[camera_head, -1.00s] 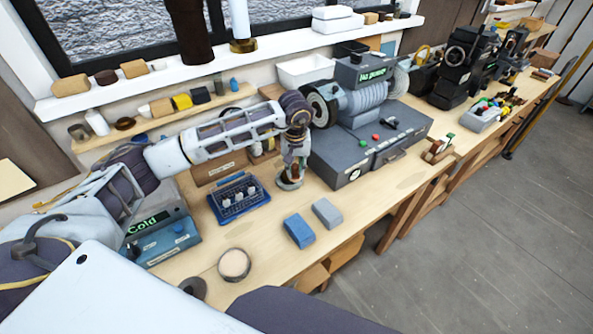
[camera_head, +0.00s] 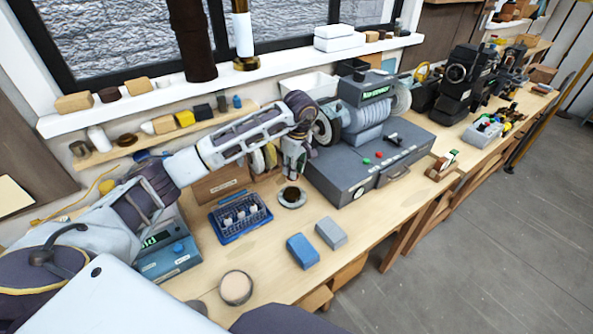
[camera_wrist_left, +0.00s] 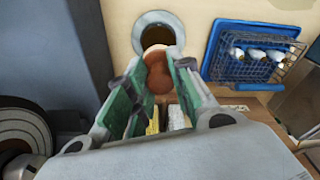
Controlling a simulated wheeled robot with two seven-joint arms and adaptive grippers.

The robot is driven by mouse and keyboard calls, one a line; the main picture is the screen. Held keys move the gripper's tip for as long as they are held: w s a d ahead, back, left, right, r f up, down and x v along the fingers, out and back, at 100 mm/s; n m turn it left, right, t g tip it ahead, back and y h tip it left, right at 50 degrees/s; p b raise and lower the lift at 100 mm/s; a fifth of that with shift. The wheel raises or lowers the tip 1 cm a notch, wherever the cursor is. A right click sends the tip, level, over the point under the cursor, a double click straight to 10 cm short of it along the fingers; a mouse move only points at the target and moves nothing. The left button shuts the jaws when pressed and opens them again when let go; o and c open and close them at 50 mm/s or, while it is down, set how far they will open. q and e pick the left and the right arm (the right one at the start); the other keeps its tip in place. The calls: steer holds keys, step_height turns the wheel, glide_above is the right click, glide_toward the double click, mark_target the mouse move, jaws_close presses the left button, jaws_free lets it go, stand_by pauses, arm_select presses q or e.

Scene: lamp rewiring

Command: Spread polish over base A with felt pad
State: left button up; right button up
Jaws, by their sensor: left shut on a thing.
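My left gripper (camera_head: 293,177) is above the bench beside the grey machine and points down. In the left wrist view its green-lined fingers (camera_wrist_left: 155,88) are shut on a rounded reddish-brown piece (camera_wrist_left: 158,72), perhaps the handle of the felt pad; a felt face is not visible. Just below it a pale round dish (camera_head: 291,198) with a dark middle rests on the bench; it also shows in the left wrist view (camera_wrist_left: 141,24). No base marked A can be read. A beige round disc (camera_head: 236,287) lies near the front edge. My right gripper is not in view.
A blue tray (camera_head: 240,217) with a wire rack is left of the dish. A blue block (camera_head: 302,251) and a grey block (camera_head: 331,233) lie in front. The grey machine (camera_head: 368,165) stands close on the right. The bench around the disc is mostly clear.

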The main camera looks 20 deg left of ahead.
arm_select(q)
steer(key=shift+a+n, duration=0.15)
steer(key=shift+n, duration=0.25)
steer(key=shift+f+b, duration=0.9)
steer(key=shift+f, duration=1.05)
